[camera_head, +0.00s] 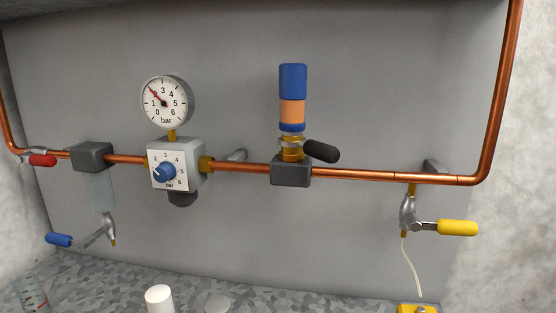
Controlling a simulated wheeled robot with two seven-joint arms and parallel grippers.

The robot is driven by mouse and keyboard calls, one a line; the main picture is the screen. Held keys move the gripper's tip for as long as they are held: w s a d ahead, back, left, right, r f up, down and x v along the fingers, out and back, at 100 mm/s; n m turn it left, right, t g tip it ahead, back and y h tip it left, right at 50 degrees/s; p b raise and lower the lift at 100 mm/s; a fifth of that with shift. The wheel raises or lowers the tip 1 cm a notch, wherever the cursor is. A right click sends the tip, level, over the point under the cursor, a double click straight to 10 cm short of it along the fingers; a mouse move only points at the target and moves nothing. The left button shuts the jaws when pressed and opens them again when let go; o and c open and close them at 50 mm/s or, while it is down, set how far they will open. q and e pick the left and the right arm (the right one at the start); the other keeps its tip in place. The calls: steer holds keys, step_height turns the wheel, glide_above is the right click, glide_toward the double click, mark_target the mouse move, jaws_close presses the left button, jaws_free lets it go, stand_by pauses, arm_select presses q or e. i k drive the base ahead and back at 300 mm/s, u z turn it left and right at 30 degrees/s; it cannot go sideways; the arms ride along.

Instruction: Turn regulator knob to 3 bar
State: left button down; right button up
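The blue regulator knob (165,172) sits on the white face of a grey regulator block (188,153) in the copper line. Numbers run around it, with 3 near the top and "bar" below. A pale mark on the knob appears to face left or upper left; its exact setting is too small to read. The round pressure gauge (171,108) stands above the block. Its red needle points to the upper left, near 2 bar. Neither of my grippers is in view, and nothing touches the knob.
A copper pipe (237,166) runs along the grey panel. A red-handled valve (40,160) and blue-handled drain (60,240) are left. A white cylinder (159,297) stands below.

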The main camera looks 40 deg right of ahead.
mark_target(166, 171)
steer(key=z, duration=2)
steer(key=k, duration=0.9)
steer(key=u, duration=1)
steer(key=i, duration=1)
steer(key=u, duration=0.2)
steer(key=k, duration=1.5)
steer(key=u, duration=1.2)
steer(key=i, duration=1.2)
steer(key=z, duration=1.25)
steer(key=i, duration=0.75)
steer(key=z, duration=0.85)
